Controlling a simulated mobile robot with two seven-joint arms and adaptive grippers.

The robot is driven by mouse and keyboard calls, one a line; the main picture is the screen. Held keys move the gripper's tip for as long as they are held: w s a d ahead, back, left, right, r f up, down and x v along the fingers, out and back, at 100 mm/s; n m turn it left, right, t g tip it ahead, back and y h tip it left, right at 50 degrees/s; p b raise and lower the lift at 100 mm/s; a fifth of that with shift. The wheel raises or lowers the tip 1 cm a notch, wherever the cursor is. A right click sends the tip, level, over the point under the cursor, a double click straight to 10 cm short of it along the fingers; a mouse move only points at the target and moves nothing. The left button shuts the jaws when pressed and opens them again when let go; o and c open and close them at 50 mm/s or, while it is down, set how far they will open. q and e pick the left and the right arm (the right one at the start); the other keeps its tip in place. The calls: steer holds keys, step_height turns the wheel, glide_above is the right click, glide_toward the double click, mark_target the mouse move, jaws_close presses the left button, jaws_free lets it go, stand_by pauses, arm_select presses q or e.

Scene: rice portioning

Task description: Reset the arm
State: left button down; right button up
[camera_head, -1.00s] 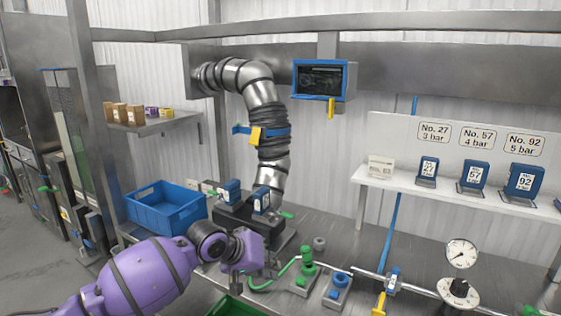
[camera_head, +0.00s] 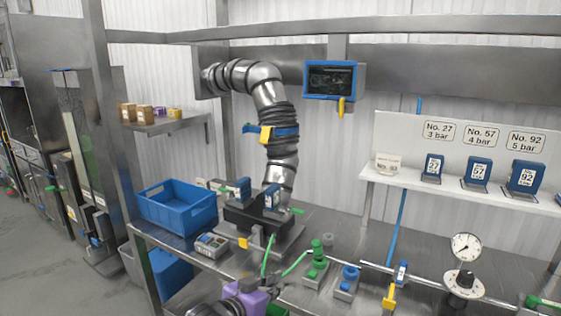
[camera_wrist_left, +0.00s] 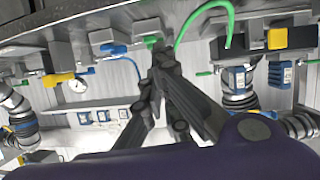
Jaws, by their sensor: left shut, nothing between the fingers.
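My left gripper (camera_head: 275,285) is low at the front edge of the steel workbench (camera_head: 325,292), with its purple wrist (camera_head: 252,299) below the green hose (camera_head: 294,265). In the left wrist view its dark fingers (camera_wrist_left: 160,55) come together at the tips and hold nothing. A green fitting (camera_wrist_left: 153,40) shows just beyond the tips. The rest of my left arm is mostly out of the head view. My right gripper is not in view.
A blue bin (camera_head: 178,208) stands on the bench at the left. A green valve (camera_head: 317,262), a blue valve (camera_head: 348,280), a yellow-handled valve (camera_head: 391,297) and a pressure gauge (camera_head: 466,247) line the bench. A ribbed pipe (camera_head: 281,150) comes down to the black dock (camera_head: 258,218).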

arm_select(q)
steer(key=s+a+f+n+g+y, duration=0.1)
steer(key=s+a+f+n+y, duration=0.1)
steer(key=s+a+f, duration=0.4)
steer(key=s+a+f+n+g+y, duration=0.1)
steer(key=s+a+f, duration=0.5)
steer(key=s, duration=1.5)
steer(key=s+a+f+n+y, duration=0.2)
steer(key=s+a+f+y, duration=0.2)
steer(key=s+f, duration=1)
steer(key=shift+a+f+n+g+y, duration=0.3)
steer(key=shift+a+n+g, duration=0.1)
steer(key=shift+a, duration=0.65)
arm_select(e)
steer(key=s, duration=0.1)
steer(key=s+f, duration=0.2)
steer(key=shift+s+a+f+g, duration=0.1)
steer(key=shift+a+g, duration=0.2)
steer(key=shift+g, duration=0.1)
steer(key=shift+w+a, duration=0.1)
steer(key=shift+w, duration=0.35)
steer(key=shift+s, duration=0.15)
